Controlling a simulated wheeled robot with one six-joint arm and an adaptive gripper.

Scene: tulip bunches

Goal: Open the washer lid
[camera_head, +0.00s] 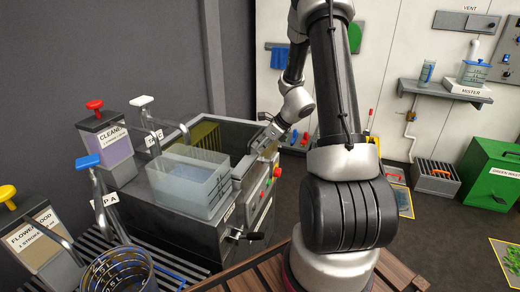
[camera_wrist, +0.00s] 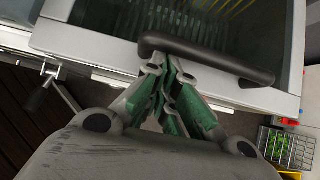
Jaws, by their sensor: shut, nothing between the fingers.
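The washer (camera_head: 185,225) is a dark machine with a light metal rim. Its lid (camera_wrist: 90,45) is a pale frame around a dark see-through pane, with yellow bristles showing beneath; it appears to lie flat. A dark bar handle (camera_wrist: 225,64) runs along the lid's near edge. My gripper (camera_wrist: 168,72) is shut and empty, with its green-padded fingers pointing at the left part of the handle. Its tips look very close to the bar; I cannot tell whether they touch. In the head view my gripper (camera_head: 262,141) is at the lid's right side, small and partly unclear.
A clear bin (camera_head: 190,185) stands on the washer's front part. Pump bottles, including the cleaner (camera_head: 107,143), stand at the left. A black lever (camera_head: 245,236) and coloured buttons (camera_head: 268,186) are on the washer's right side. A green box (camera_head: 492,172) stands far right.

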